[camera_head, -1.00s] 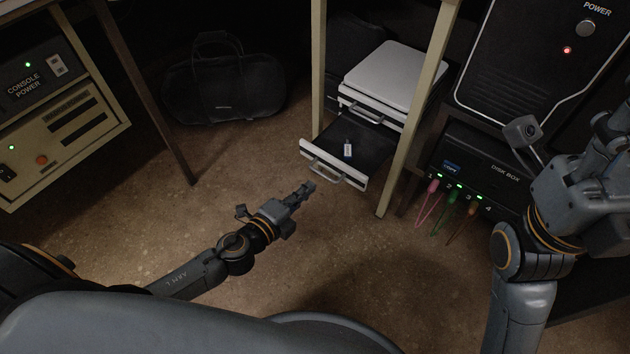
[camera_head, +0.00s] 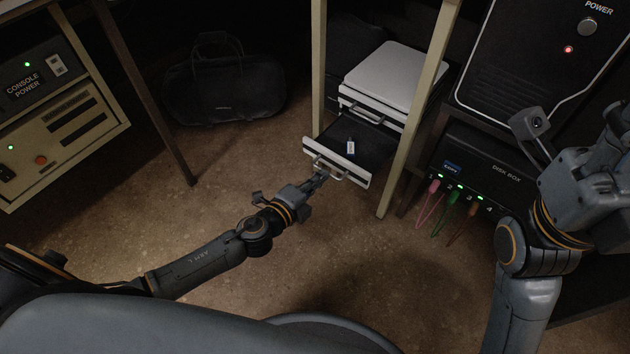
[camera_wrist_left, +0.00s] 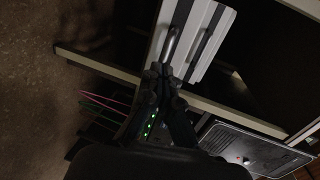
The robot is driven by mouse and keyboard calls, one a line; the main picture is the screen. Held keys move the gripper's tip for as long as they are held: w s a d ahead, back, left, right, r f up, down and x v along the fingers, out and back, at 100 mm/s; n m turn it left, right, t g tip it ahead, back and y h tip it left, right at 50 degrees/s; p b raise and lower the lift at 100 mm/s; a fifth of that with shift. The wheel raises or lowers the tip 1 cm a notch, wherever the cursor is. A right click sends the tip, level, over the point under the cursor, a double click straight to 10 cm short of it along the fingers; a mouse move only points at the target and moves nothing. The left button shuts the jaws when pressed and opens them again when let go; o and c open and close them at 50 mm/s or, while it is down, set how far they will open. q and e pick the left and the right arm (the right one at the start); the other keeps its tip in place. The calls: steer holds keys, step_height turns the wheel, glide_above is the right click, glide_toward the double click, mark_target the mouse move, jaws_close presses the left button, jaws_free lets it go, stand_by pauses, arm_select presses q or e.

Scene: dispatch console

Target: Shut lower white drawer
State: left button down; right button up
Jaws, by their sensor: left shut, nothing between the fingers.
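The lower white drawer (camera_head: 358,176) of the small white cabinet (camera_head: 388,72) stands pulled out, with a small white and blue item (camera_head: 350,147) lying inside on its dark bottom. My left gripper (camera_head: 323,176) is shut and empty, its fingertips at the drawer's front beside the handle (camera_head: 330,172). I cannot tell for sure whether they touch. In the left wrist view, the fingers (camera_wrist_left: 163,72) are close to the metal handle (camera_wrist_left: 171,44) on a white front. The upper drawer (camera_head: 372,104) is shut.
Pale table legs (camera_head: 319,60) stand on both sides of the cabinet, the right one (camera_head: 412,120) close to the drawer. A black bag (camera_head: 222,85) lies back left. The floor in front is clear.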

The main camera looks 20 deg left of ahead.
mark_target(355, 142)
arm_select(q)
steer(key=r+x, duration=0.1)
steer(key=x, duration=0.3)
steer(key=r+x, duration=0.1)
steer(key=x, duration=0.4)
steer(key=r+x, duration=0.1)
steer(key=x, duration=0.4)
steer(key=shift+w+d, duration=0.4)
steer(key=shift+w, duration=0.05)
steer(key=shift+w+d, duration=0.1)
steer(key=shift+w, duration=0.4)
steer(key=shift+w+r, duration=0.1)
steer(key=shift+r, duration=0.05)
steer(key=shift+w, duration=0.1)
